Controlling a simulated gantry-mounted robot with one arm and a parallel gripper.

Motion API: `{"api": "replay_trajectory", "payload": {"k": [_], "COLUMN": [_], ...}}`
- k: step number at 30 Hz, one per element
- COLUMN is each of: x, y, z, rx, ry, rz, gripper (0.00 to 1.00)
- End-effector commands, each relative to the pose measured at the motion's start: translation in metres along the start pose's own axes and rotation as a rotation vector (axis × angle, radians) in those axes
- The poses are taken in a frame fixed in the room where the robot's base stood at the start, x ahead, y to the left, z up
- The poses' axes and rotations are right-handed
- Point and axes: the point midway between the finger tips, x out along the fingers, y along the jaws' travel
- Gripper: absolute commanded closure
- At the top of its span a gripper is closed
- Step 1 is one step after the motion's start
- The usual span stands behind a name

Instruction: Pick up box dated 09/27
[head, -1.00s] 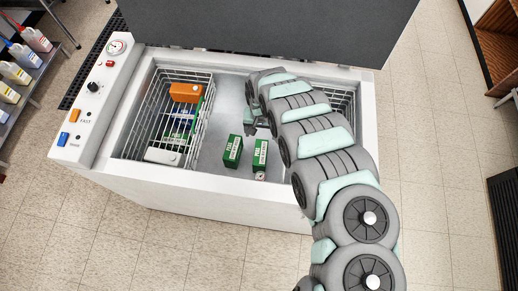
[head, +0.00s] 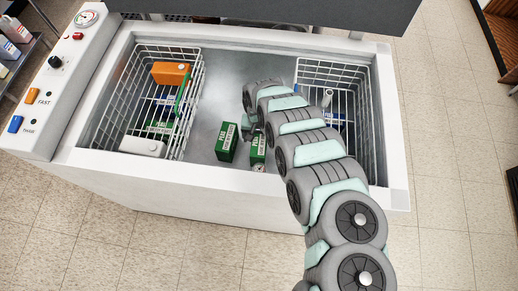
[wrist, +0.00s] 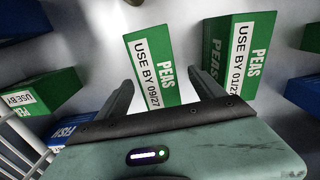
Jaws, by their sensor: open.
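The green-and-white peas box dated 09/27 (wrist: 150,65) lies ahead of my gripper in the wrist view, its label facing the camera. My gripper (wrist: 162,90) is open, with one finger at each side of the box's near end; I cannot tell whether they touch. A second peas box (wrist: 238,55), its date starting 01/2, is just to the right. In the head view two green boxes, one left (head: 227,142) and one right (head: 257,148), stand on the freezer floor close by my gripper (head: 248,130). Their dates are too small to read there.
The open chest freezer (head: 200,182) has a left wire basket (head: 128,97) holding an orange box (head: 171,73) and others, and a right wire basket (head: 361,72) partly hidden by my arm. Blue fish boxes (wrist: 72,129) lie near the wrist view's edges.

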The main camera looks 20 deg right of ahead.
Motion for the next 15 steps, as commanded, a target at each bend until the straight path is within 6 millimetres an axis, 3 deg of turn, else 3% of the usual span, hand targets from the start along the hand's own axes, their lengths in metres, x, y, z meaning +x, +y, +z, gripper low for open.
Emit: {"api": "replay_trajectory", "payload": {"k": [8, 15], "x": [0.018, 0.054], "y": [0.002, 0.002], "z": [0.002, 0.008], "rx": [0.001, 0.0], "ry": [0.001, 0.003], "rz": [0.0, -0.003], "gripper": [0.22, 0.22]}}
